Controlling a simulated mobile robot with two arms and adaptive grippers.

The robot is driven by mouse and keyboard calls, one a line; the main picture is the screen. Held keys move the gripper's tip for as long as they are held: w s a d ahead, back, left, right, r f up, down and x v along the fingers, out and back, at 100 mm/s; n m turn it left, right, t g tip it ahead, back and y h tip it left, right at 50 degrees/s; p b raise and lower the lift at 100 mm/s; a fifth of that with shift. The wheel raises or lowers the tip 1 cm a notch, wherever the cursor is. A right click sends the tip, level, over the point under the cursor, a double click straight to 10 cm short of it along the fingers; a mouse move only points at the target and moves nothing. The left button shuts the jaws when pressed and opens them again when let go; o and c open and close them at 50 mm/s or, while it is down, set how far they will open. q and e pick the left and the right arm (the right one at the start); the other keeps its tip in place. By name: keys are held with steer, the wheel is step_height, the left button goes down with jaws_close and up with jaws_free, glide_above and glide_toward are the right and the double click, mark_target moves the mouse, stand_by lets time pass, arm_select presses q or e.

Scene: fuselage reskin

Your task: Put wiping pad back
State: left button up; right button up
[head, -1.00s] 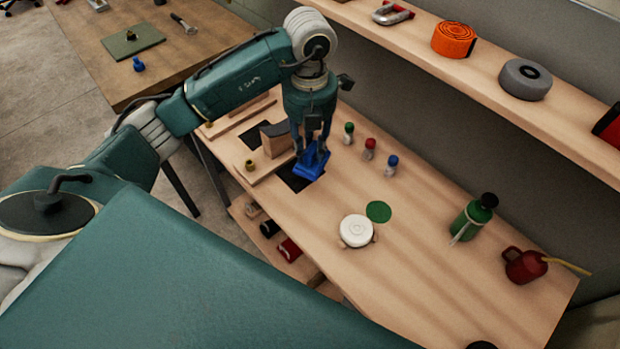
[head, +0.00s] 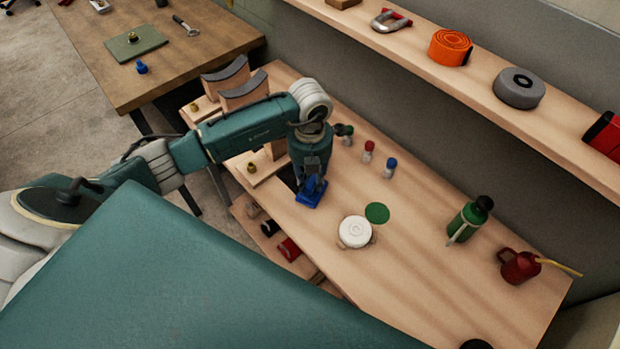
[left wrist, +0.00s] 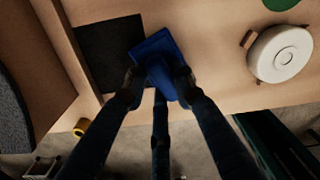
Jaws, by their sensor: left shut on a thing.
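The wiping pad is a blue block with a blue grip (head: 309,197), low over or on the workbench (head: 420,262); contact with the top cannot be told. My left gripper (head: 312,183) points down and is shut on the pad's grip. In the left wrist view the pad (left wrist: 157,45) sits between the fingers (left wrist: 158,84). A flat dark square (left wrist: 110,48) lies on the bench at the pad's left, and the pad overlaps its right edge. In the head view my arm hides most of that square. My right gripper is not in view.
A white round lidded pot (head: 355,231) and a green disc (head: 377,212) lie to the pad's right. Small bottles (head: 367,151) stand behind. A green bottle (head: 468,220) and red can (head: 519,266) are farther right. Wooden blocks with dark curved tops (head: 244,92) stand left.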

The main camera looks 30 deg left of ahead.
mark_target(310, 179)
arm_select(q)
steer(key=shift+f, duration=0.1)
steer(key=shift+f, duration=0.15)
steer(key=o, duration=1.1)
steer(key=shift+r, duration=0.2)
steer(key=shift+r, duration=0.25)
step_height(310, 179, up, 12)
steer(key=b, duration=0.3)
steer(key=shift+f, duration=0.15)
